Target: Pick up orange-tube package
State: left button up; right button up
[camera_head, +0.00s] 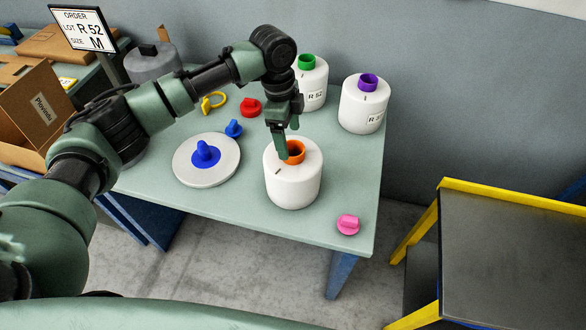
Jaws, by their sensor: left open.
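The orange-tube package (294,188) is a white cylindrical bobbin with an orange tube (295,152) standing up from its top. It stands upright near the front of the green table. My left gripper (282,148) points down over the package from above, right at the left side of the orange tube. It is open, and one finger partly covers the tube's left edge. Whether it touches the tube I cannot tell. My right gripper does not show.
A green-tube package (312,88) and a purple-tube package (362,108) stand behind. A white disc with a blue knob (207,160) lies left. Red (250,107), blue (233,128) and pink (348,224) plugs and a yellow ring (213,101) lie about. A yellow-edged dark table (510,250) stands right.

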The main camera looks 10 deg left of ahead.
aim_at(293, 144)
pick_arm(q)
jog(key=f, duration=0.1)
jog(key=f+p, duration=0.1)
jog(key=f, duration=0.1)
jog(key=shift+w+d, duration=0.2)
jog(key=shift+d, duration=0.15)
jog(key=shift+d+f, duration=0.1)
jog(key=shift+f, duration=0.55)
grip_shut()
jog(key=shift+r, duration=0.15)
jog(key=shift+w, duration=0.1)
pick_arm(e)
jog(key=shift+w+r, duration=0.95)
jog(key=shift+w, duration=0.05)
